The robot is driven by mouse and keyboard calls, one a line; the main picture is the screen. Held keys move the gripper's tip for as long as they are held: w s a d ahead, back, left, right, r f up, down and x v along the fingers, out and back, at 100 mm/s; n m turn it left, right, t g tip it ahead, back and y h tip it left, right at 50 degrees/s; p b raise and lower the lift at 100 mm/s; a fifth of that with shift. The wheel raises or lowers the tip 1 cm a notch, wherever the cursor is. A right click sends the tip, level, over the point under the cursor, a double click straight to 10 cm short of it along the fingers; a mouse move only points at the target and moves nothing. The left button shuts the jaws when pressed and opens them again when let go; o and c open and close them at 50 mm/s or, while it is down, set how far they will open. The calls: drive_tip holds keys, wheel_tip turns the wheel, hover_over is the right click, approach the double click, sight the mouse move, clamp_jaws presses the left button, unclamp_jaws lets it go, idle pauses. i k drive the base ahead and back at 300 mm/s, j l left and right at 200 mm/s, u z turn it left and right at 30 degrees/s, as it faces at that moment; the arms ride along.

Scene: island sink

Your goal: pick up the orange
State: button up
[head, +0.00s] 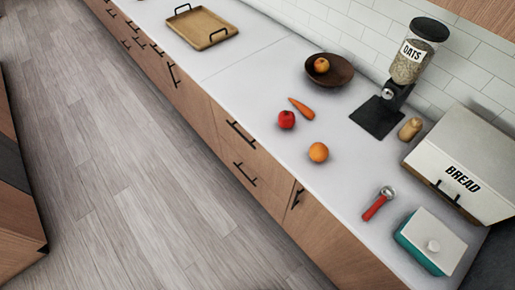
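An orange (318,152) rests on the white countertop in the head view, right of the picture's middle. It lies apart from other things, a little below and right of a red apple (286,119). A second orange-coloured round fruit (322,65) sits inside a brown wooden bowl (341,77) farther back by the wall. My gripper is not in view.
A carrot (301,108), oats dispenser (409,62), small tan jar or shaker (410,128), bread box (463,165), red-handled tool (379,203) and teal dish with lid (433,242) stand on the counter. A wooden tray (183,22) lies farther back. The floor (110,160) is clear.

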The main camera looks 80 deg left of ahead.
sight(319, 152)
drive_tip(key=u, duration=2.15)
drive_tip(key=i+j+z, duration=0.15)
drive_tip(key=j, duration=0.3)
drive_tip(key=i+j+z, duration=0.1)
drive_tip(key=j, duration=0.3)
drive_tip(key=i+j+z, duration=0.15)
drive_tip(key=j, duration=0.35)
drive_tip(key=i+j+z, duration=0.15)
drive_tip(key=j, duration=0.3)
drive_tip(key=i+j+z, duration=0.1)
drive_tip(key=j, duration=0.4)
drive_tip(key=i+j+z, duration=0.15)
drive_tip(key=j, duration=0.35)
